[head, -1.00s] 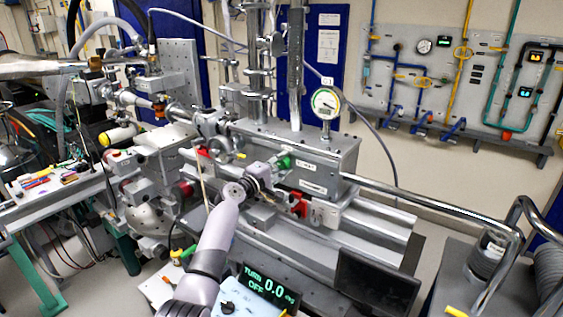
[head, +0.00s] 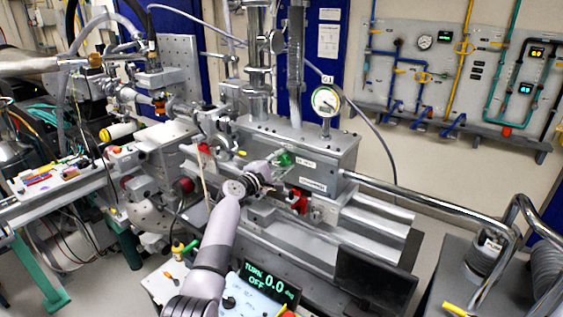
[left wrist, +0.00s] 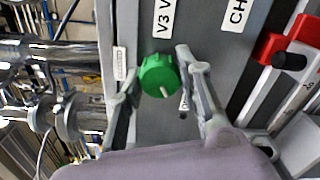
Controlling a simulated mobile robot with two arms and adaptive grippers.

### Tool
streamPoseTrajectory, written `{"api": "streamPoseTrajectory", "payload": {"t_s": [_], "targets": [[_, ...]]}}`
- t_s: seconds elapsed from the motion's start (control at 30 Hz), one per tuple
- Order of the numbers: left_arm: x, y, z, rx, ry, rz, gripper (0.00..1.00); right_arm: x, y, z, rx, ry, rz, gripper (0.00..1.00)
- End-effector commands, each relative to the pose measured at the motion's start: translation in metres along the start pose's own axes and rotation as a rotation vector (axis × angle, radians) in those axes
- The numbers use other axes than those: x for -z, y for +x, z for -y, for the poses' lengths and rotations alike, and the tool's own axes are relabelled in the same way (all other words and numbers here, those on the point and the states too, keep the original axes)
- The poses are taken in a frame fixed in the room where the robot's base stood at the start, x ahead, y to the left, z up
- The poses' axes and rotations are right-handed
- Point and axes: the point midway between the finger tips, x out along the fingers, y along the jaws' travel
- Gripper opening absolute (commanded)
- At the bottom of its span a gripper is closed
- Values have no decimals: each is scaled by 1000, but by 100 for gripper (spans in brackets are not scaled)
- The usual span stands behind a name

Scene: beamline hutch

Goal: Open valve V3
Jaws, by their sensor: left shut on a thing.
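Valve V3's round green knob (head: 286,159) is on the front face of the grey box on the bench. In the left wrist view the green knob (left wrist: 159,76) has a pale pointer mark and sits beside a partly hidden "V3" label (left wrist: 165,18). My left gripper (head: 277,166) reaches it from the front, its fingers on either side of the knob and shut on it. In the head view the fingers partly cover the knob. My right gripper is not in view.
A round gauge (head: 326,101) labelled G1 stands on the box. A red part (head: 299,201) lies below right of the knob. A display (head: 270,284) reads "TURN 0.0 OFF". A dark monitor (head: 374,283) and a metal pipe (head: 430,197) are to the right.

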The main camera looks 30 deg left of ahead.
Motion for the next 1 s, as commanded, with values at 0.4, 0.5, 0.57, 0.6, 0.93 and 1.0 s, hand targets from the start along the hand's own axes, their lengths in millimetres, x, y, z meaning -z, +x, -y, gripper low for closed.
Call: {"api": "streamPoseTrajectory", "payload": {"t_s": [0.4, 0.5, 0.57, 0.6, 0.93, 1.0], "targets": [[0, 0, 4, 8, -1, 2, 51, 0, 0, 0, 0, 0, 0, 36], [0, 0, 3, 6, 0, 1, 53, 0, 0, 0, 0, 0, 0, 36], [0, 0, 2, 5, 0, 1, 53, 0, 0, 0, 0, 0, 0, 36], [0, 0, 2, 4, 0, 1, 53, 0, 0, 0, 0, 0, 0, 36], [1, -17, 2, 3, 3, 1, 53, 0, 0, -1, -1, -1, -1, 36], [1, -28, 2, 2, 4, -1, 53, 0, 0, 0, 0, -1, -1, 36]]}}
